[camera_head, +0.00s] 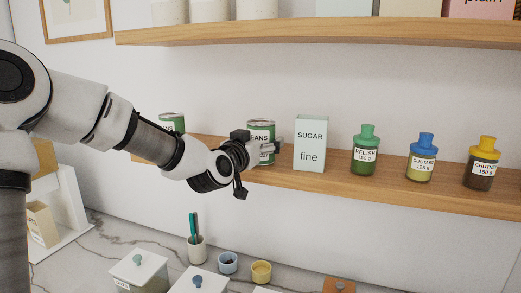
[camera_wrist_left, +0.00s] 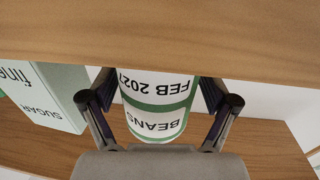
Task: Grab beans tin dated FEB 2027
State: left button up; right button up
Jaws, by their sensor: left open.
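The beans tin (camera_head: 261,130), green with a white label, stands on the lower wooden shelf, partly hidden behind my left gripper (camera_head: 268,150). In the left wrist view, which shows it upside down, the tin (camera_wrist_left: 155,105) reads "BEANS" and "FEB 2027". The fingers of my left gripper (camera_wrist_left: 160,92) are open, one on each side of the tin, with a small gap seeming to show at the sides. Another green tin (camera_head: 172,122) stands further left on the shelf, partly hidden by my left arm; its label cannot be read. My right gripper is not in view.
A sugar box (camera_head: 311,144) stands just right of the tin; it also shows in the left wrist view (camera_wrist_left: 58,98). Relish (camera_head: 364,152), mustard-coloured (camera_head: 421,160) and chutney (camera_head: 482,165) jars stand further right. An upper shelf (camera_head: 320,32) runs above. A counter with canisters lies below.

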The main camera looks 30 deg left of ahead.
aim_at(267, 138)
pick_arm(q)
jog(key=w, duration=0.3)
jog(key=shift+w+a, duration=0.15)
jog(key=shift+a, duration=0.05)
jog(key=shift+s+d+r, duration=0.2)
jog(key=shift+s, duration=0.3)
jog(key=shift+s+r, duration=0.1)
jog(key=shift+s, duration=0.15)
jog(key=c, duration=1.2)
jog(key=shift+w, duration=0.2)
jog(key=shift+c, duration=1.3)
